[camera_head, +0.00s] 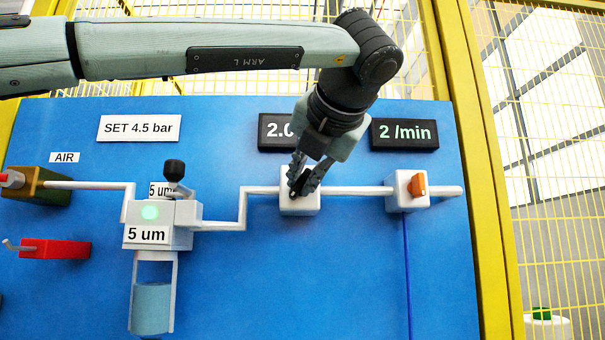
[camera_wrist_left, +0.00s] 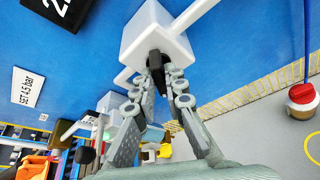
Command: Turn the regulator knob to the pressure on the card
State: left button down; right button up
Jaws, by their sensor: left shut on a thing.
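The card (camera_head: 139,128) at the upper left of the blue panel reads "SET 4.5 bar"; it also shows in the left wrist view (camera_wrist_left: 27,87). The regulator (camera_head: 300,204) is a white box on the white pipe, right of centre. Its black knob (camera_wrist_left: 156,60) points out toward my left gripper (camera_head: 302,181), which is shut on it. In the left wrist view the fingertips (camera_wrist_left: 161,78) are on both sides of the knob. A black display (camera_head: 272,131) above the regulator shows "2.0"; my gripper hides the rest. My right gripper is not in view.
A filter unit (camera_head: 153,225) labelled "5 um" with a clear bowl stands left. Yellow fencing (camera_head: 488,180) borders the panel.

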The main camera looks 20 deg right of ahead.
pick_arm(q)
jog(key=m, duration=0.1)
jog(key=m+t+y, duration=0.1)
jog(key=m, duration=0.1)
jog(key=shift+d+f+y, duration=0.15)
jog(key=shift+f+y, duration=0.1)
jog(key=shift+y, duration=0.05)
jog(key=m+t+y+b, duration=0.1)
jog(key=m+t, duration=0.1)
jog(key=m, duration=0.2)
jog(key=shift+f, duration=0.1)
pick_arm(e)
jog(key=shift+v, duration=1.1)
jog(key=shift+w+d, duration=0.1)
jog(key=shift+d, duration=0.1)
pick_arm(q)
jog(key=c, duration=1.6)
grip_release()
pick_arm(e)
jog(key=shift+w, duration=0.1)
